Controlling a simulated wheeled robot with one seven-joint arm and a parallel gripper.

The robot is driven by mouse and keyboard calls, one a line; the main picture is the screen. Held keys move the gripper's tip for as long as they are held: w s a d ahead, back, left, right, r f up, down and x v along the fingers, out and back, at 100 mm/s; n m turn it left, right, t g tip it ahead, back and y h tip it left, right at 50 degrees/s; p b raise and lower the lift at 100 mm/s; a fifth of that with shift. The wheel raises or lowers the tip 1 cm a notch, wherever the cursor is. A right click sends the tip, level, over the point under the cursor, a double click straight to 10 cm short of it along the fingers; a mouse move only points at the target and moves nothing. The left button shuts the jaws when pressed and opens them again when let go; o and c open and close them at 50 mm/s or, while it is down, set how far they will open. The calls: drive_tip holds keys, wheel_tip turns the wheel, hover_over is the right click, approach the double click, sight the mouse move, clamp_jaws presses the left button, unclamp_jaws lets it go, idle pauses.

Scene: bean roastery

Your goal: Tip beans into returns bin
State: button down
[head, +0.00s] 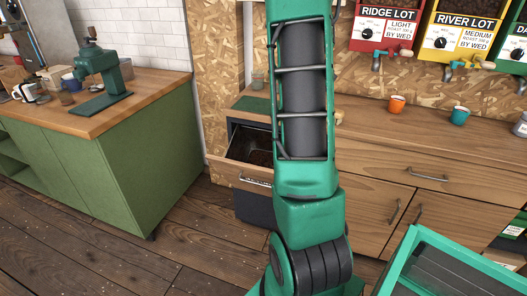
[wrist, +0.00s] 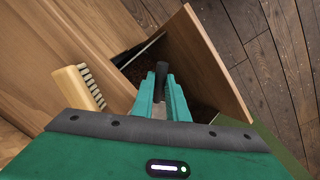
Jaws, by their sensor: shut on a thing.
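In the wrist view my gripper (wrist: 161,78) is shut on a dark grey handle (wrist: 159,71). What the handle belongs to is mostly hidden between and below the teal fingers; I cannot tell whether beans are in it. My gripper is over an open wooden drawer (wrist: 208,62) with dark brown contents, likely beans, inside. The pulled-out drawer also shows in the head view (head: 238,173), left of my arm, with a metal-walled bin (head: 262,142) in it. My arm hides the gripper in the head view.
A wooden brush (wrist: 80,87) lies on the counter beside the drawer. A green cabinet (head: 150,170) stands left. Plank floor lies open between.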

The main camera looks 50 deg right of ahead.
drive_tip(key=shift+s+d+r+t+y+p, duration=0.1)
drive_tip(key=shift+s+d+t+y+p, duration=0.2)
drive_tip(key=shift+d+y, duration=0.35)
drive_tip(key=shift+s+d+t+y+p, duration=0.25)
drive_tip(key=shift+d+y, duration=0.3)
drive_tip(key=shift+d, duration=0.15)
drive_tip(key=shift+d, duration=0.1)
idle(0.5)
